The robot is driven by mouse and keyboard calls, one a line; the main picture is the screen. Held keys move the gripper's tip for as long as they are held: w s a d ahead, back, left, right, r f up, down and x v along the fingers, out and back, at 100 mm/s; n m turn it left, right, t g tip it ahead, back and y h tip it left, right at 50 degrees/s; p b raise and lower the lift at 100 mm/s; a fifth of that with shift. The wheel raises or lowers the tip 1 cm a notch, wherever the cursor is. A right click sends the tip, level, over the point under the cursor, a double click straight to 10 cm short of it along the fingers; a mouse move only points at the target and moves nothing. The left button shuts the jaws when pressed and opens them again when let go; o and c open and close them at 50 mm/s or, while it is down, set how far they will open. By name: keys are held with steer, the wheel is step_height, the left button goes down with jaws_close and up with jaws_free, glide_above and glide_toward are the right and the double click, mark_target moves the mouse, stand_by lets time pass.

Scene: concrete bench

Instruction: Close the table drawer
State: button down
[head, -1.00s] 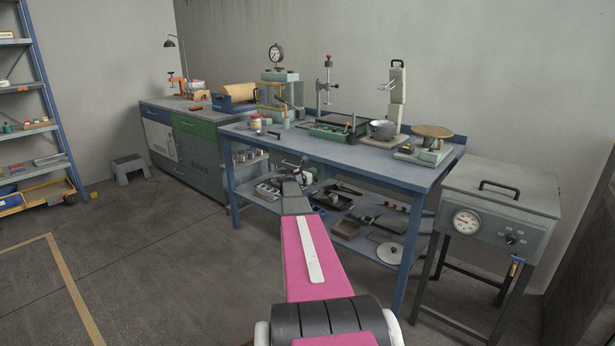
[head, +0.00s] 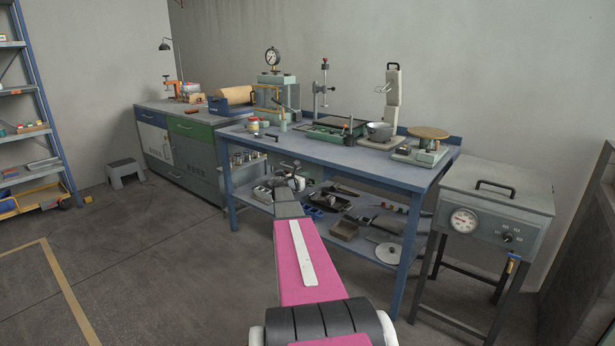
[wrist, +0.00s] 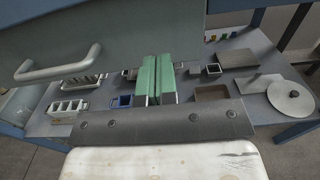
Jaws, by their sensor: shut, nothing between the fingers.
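The table drawer's grey front (wrist: 130,32) fills the upper part of the wrist view, with a metal bar handle (wrist: 62,66) on its left side. My gripper (wrist: 157,60) has green fingers pressed together with nothing between them. Its tips overlap the lower edge of the drawer front, right of the handle; I cannot tell whether they touch it. In the head view my arm reaches under the front of the blue table (head: 330,155), and the gripper and drawer are not clear there. How far the drawer stands out cannot be told.
The table's lower shelf (wrist: 230,45) holds trays, small boxes and a round metal disc (wrist: 291,98). A grey oven (head: 490,215) on legs stands right of the table. A cabinet (head: 180,140) and step stool (head: 125,173) are at the left. Floor at the left is clear.

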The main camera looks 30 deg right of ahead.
steer(key=s+a+n+t+y, duration=0.1)
steer(key=a+n+t+y, duration=0.7)
steer(key=a+n, duration=1.25)
steer(key=s+a+f+n+g+y, duration=0.1)
steer(key=s+a+f+n+y, duration=0.2)
steer(key=a, duration=0.4)
steer(key=s+a+f+n+y, duration=0.1)
steer(key=a+n+y, duration=0.2)
steer(key=a+n, duration=0.3)
steer(key=s+a+f+n+g+y, duration=0.1)
steer(key=s+a+f+n+y, duration=0.15)
steer(key=a, duration=0.55)
steer(key=s+a+f+n+g+y, duration=0.3)
steer(key=s+a+f+n+g, duration=0.2)
steer(key=s+a+n, duration=0.45)
steer(key=s+f+n+g+h, duration=0.2)
steer(key=s+n+g, duration=0.5)
steer(key=s, duration=1)
steer(key=shift+s+f+n, duration=0.2)
steer(key=shift+s+n, duration=0.2)
steer(key=shift+n, duration=0.35)
steer(key=shift+h, duration=0.25)
